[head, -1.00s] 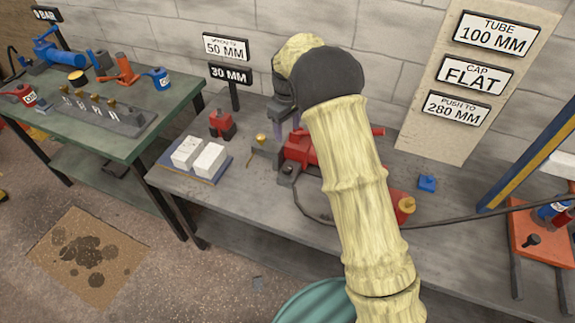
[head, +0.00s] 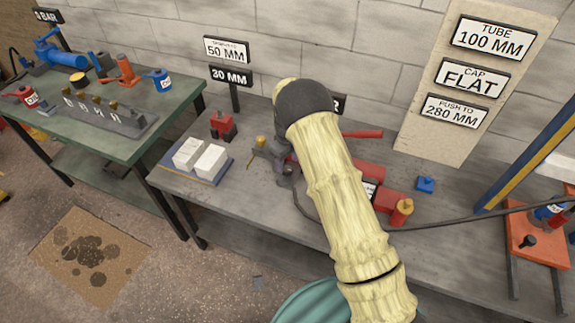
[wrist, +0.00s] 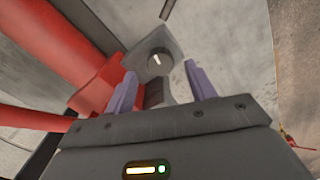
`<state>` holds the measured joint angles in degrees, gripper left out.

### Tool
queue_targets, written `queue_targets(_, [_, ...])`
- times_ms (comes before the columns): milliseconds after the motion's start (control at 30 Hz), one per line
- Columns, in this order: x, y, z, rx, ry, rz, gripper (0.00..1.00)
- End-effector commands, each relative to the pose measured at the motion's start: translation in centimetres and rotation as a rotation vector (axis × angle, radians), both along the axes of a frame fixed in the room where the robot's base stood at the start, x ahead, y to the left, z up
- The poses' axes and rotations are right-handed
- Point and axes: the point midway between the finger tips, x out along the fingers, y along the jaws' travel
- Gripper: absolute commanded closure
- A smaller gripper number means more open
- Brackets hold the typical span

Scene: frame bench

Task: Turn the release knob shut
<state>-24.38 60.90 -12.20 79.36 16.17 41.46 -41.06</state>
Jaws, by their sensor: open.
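The red hand pump (head: 368,172) lies on the middle bench, partly hidden behind my arm. In the wrist view its red body (wrist: 98,85) fills the left side. A grey block (wrist: 150,45) at its end carries a dark round part (wrist: 158,62) with a white mark, which looks like the release knob. My gripper (wrist: 160,85) is open, its two purple fingers pointing toward that block, one on each side below the round part. I see no contact with the knob. In the head view my gripper is mostly hidden by my arm, low at the pump's left end.
A brass-topped fitting (head: 261,141) stands left of the pump, and a brass cap (head: 402,211) is at its right end. A black hose (head: 455,222) runs right. White blocks (head: 200,158) lie on a blue tray. A blue piece (head: 426,184) sits on bare bench.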

Motion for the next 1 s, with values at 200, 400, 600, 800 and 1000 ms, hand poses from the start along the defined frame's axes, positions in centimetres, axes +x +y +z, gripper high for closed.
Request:
queue_targets(200, [0.0, 0.0, -2.8, -0.001, 0.001, 0.001, 0.45])
queue_targets(400, [0.0, 0.0, -3.3, 0.001, -0.001, 0.0, 0.45])
queue_targets(600, [0.0, 0.0, -3.3, 0.001, -0.001, 0.0, 0.54])
queue_targets(800, [0.0, 0.0, -3.3, 0.001, -0.001, 0.0, 0.89])
queue_targets(1000, [0.0, 0.0, -3.3, 0.0, -0.001, -0.006, 0.89])
